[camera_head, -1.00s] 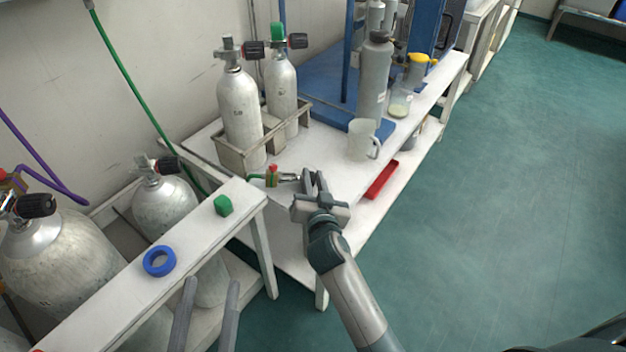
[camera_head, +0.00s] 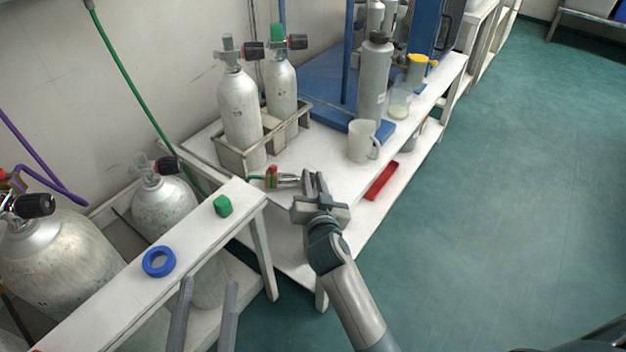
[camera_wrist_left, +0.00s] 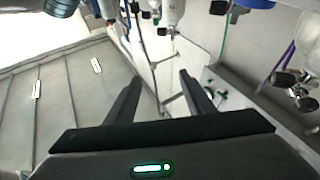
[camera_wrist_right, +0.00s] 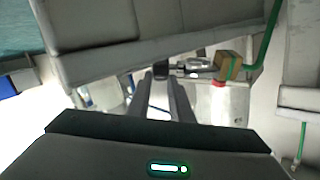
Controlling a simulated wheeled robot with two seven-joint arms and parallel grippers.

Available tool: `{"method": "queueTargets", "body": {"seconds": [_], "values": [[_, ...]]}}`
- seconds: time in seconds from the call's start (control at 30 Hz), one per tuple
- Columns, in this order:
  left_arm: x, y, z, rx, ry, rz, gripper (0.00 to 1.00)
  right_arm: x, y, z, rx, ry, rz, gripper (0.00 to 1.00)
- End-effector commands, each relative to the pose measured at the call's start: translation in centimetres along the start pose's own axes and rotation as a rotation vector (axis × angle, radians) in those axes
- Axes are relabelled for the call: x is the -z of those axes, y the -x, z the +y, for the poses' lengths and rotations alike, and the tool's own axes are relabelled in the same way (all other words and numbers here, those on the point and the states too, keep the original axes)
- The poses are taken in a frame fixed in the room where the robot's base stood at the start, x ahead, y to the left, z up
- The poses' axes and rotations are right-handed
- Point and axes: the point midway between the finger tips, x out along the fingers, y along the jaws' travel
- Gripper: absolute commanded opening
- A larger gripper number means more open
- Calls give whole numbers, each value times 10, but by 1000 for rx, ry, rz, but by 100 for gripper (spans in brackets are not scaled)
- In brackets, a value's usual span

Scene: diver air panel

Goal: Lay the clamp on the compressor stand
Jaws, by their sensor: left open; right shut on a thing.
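The clamp (camera_head: 272,178), a small brass-coloured block with red and green parts and a silver stem, is on the end of a green hose. My right gripper (camera_head: 313,178) is shut on the silver stem, to the right of the block. The block (camera_wrist_right: 228,65) also shows in the right wrist view. The clamp is over the near part of the white compressor stand (camera_head: 305,156), in front of the bottle rack; I cannot tell if it touches the top. My left gripper (camera_head: 208,284) is open and empty near the front white bench.
A rack (camera_head: 235,163) with two silver bottles stands behind the clamp. A white mug (camera_head: 360,142) and grey cylinder (camera_head: 374,85) stand to its right. A red tray (camera_head: 381,181) lies on the lower shelf.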

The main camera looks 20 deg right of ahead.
Motion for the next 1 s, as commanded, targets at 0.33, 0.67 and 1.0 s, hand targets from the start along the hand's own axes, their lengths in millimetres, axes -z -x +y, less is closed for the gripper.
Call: {"method": "queueTargets", "body": {"seconds": [0.33, 0.67, 1.0], "values": [[7, 2, 3, -8, 1, 45, 48, -12, 0, 4, -7, -1, -15, 0], [13, 4, 4, -12, -3, 73, 48, -15, 0, 6, -9, -2, -20, 0], [12, 4, 4, -8, -1, 71, 48, -14, 0, 5, -8, 1, -16, 38]]}}
